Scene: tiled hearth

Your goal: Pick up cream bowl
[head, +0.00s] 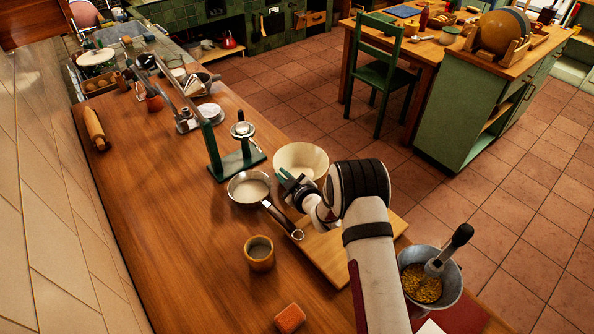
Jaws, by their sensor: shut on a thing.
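The cream bowl (303,158) is in the head view, near the counter's right edge, opening upward. My gripper (285,179) is at the near left side of its rim, shut on the bowl's wall. The wrist hides the bowl's lower near side. I cannot tell whether the bowl touches the counter or is slightly raised.
A saucepan (249,187) stands just left of my gripper, its handle toward me. A green stand (237,160) is behind it. A wooden board (328,250) lies under my arm. A mustard cup (260,253), an orange block (290,317) and a metal bucket (450,296) are nearer.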

